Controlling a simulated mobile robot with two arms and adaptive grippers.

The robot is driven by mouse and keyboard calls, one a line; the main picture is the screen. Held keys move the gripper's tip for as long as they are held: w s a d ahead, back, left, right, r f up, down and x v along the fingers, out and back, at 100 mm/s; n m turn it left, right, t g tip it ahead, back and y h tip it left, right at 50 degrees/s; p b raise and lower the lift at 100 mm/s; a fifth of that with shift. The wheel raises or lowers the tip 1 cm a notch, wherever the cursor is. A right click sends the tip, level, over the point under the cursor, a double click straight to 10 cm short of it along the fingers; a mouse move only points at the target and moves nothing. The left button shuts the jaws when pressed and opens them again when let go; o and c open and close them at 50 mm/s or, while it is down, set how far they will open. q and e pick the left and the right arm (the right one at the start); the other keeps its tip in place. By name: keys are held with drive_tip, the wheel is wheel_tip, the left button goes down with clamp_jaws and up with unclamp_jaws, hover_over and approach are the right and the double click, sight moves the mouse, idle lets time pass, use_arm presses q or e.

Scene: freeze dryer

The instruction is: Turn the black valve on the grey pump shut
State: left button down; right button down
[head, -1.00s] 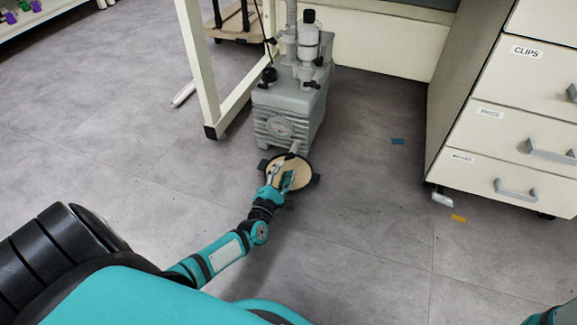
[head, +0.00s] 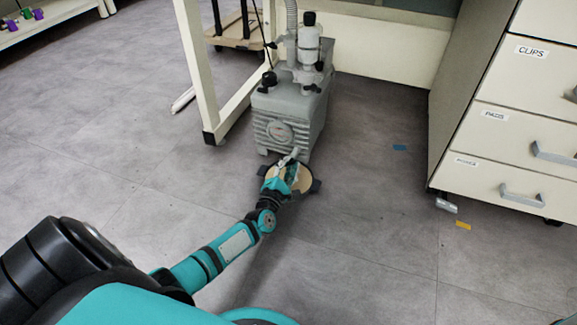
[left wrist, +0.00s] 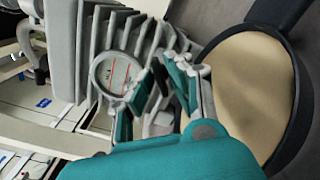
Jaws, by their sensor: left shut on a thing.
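The grey pump (head: 290,110) stands on the floor by a table leg. Black knobs (head: 269,79) show on its top. A pale grey spout (head: 293,153) sticks out low at its front. My left gripper (head: 288,170) is low in front of the pump, far below the top knobs. In the left wrist view my left gripper (left wrist: 156,82) is before the ribbed pump front (left wrist: 95,40) and its round gauge (left wrist: 115,72), with a grey part (left wrist: 160,122) between the fingers. My right gripper is out of view.
A round tan disc with a black rim (head: 273,187) lies under the gripper, in front of the pump; it shows in the left wrist view (left wrist: 245,80). A white table leg (head: 203,80) stands left, a drawer cabinet (head: 510,130) right.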

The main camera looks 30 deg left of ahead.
use_arm(q)
drive_tip(key=shift+m, duration=0.4)
drive_tip(key=m+p, duration=0.2)
drive_tip(key=m, duration=0.1)
drive_tip(key=shift+m, duration=0.3)
drive_tip(key=shift+m+p, duration=0.55)
drive_tip(key=shift+m, duration=0.95)
drive_tip(key=shift+f, duration=0.1)
drive_tip(key=shift+d, duration=0.1)
drive_tip(key=c, duration=1.4)
unclamp_jaws()
drive_tip(key=shift+c, duration=0.2)
